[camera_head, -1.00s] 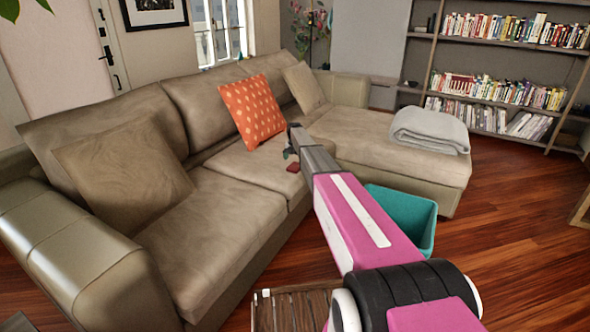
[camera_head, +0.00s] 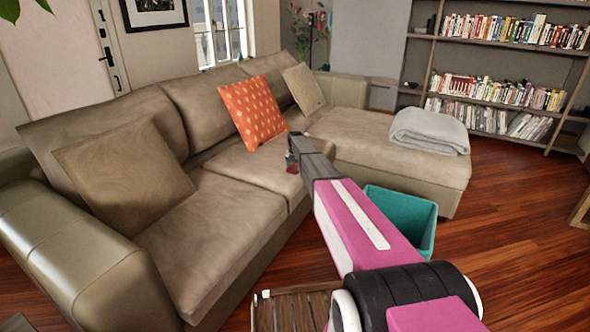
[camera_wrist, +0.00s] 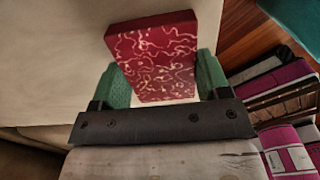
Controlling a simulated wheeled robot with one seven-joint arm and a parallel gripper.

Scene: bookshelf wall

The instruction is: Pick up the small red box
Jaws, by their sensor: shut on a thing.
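The small red box (camera_wrist: 153,55) has pale squiggly lines on its face and shows large in the wrist view. It sits between the two green fingertips of my gripper (camera_wrist: 162,82), which is shut on it. In the head view the red box (camera_head: 292,169) is a small dark red patch, partly hidden by my gripper (camera_head: 290,158), over the sofa seat (camera_head: 240,166). I cannot tell whether the box still touches the cushion.
An orange patterned pillow (camera_head: 252,111) leans on the sofa back just beyond my gripper. A folded grey blanket (camera_head: 430,131) lies on the chaise at the right. A teal bin (camera_head: 407,212) stands on the floor beside the sofa. A slatted wooden table (camera_head: 290,308) is at the front.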

